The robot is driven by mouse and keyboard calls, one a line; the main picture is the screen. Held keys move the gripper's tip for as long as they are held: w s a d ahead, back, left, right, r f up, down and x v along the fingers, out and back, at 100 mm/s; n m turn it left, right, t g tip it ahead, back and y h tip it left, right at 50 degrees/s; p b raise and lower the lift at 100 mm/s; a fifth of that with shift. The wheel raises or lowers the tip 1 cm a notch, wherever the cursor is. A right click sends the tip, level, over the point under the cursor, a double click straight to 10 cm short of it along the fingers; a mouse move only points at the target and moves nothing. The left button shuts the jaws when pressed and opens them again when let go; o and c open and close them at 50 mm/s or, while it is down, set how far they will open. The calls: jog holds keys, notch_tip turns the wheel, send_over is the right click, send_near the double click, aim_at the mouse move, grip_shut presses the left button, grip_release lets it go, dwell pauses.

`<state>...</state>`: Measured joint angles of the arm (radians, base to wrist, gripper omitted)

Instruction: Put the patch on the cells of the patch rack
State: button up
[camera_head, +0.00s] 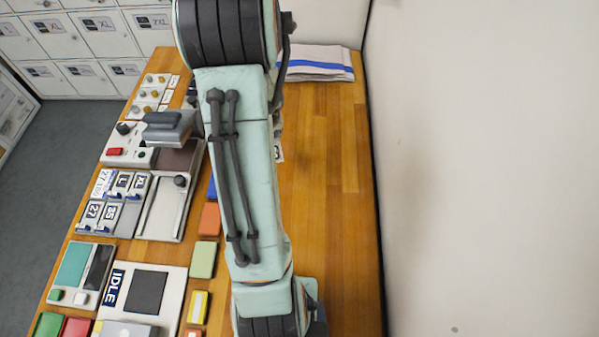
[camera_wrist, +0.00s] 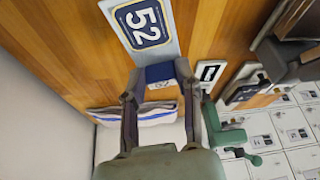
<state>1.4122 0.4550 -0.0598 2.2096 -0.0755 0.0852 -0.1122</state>
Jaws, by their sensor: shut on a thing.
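In the wrist view, my gripper (camera_wrist: 160,82) is shut on the blue block end of a patch (camera_wrist: 140,50). The patch has a pale grey plate and a dark blue label reading 52, and it extends beyond the fingertips. In the head view my arm hides both the gripper and the patch. The patch rack (camera_head: 127,222) is on the left of the table in the head view. It holds several blue-and-white patches marked L, XL, 27 and 85. A grey area without a patch shows at its lower right.
A pale device with a slide (camera_head: 163,206) stands right of the rack. A red-button device (camera_head: 116,152) lies behind it, and an IDLE panel (camera_head: 170,312) in front. A folded striped cloth (camera_head: 318,64) lies at the back. The right of the table is clear beside the wall.

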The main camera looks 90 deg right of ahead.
aim_at(309, 163)
jog(key=s+f+m+g, duration=0.1)
jog(key=s+f+m, duration=0.2)
jog(key=s, duration=0.6)
jog(key=f, duration=0.6)
jog(key=shift+s+a, duration=0.1)
jog(key=shift+a, duration=0.25)
jog(key=shift+f, duration=0.45)
jog(key=o, duration=0.7)
jog(key=shift+f, duration=0.15)
jog(key=shift+o, duration=0.2)
